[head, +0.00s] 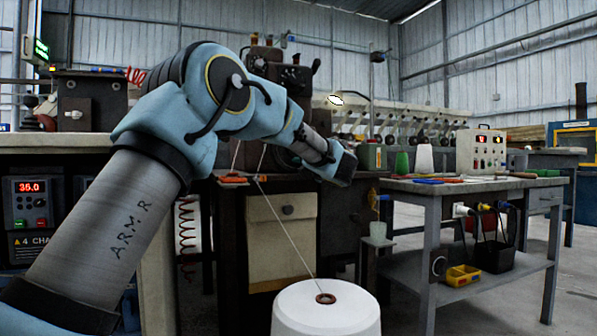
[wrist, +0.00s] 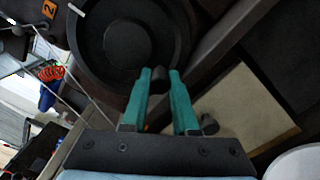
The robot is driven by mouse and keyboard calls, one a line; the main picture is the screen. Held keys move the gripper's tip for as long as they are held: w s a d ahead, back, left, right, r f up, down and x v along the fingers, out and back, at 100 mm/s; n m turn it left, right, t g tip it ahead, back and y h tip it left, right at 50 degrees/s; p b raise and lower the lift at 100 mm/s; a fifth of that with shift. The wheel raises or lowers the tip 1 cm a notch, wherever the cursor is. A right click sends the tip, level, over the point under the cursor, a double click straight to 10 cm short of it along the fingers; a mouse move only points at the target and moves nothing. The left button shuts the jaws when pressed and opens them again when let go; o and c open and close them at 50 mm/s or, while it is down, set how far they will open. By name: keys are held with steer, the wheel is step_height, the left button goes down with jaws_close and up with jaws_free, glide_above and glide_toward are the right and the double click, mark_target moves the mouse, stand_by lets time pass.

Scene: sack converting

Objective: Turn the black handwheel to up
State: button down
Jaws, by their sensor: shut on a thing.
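The black handwheel (wrist: 120,42) fills the upper middle of the wrist view, a dark round disc with a raised rim and hub. Its small dark handle knob (wrist: 159,78) sits at the lower right of the rim. My gripper (wrist: 160,74) has its two teal fingers on either side of this knob, shut on it. In the head view my wrist end (head: 340,165) reaches to the dark machine (head: 285,75); the fingers and the wheel cannot be made out there. A short white mark (wrist: 76,10) shows near the wheel's upper left.
A large white thread cone (head: 326,310) stands in front, with a thread running up to the machine. A beige drawer cabinet (head: 282,238) is below my wrist. A grey workbench (head: 470,186) with tools is to the right. A dark bar (wrist: 215,55) runs close beside the wheel.

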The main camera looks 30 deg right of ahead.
steer(key=shift+d, duration=0.1)
stand_by(0.4)
steer(key=c, duration=0.7)
jaws_free()
steer(key=s, duration=0.3)
steer(key=s+a, duration=0.1)
steer(key=s, duration=0.3)
steer(key=s+p, duration=0.1)
steer(key=s, duration=0.2)
steer(key=shift+s+a, duration=0.15)
steer(key=shift+s, duration=0.25)
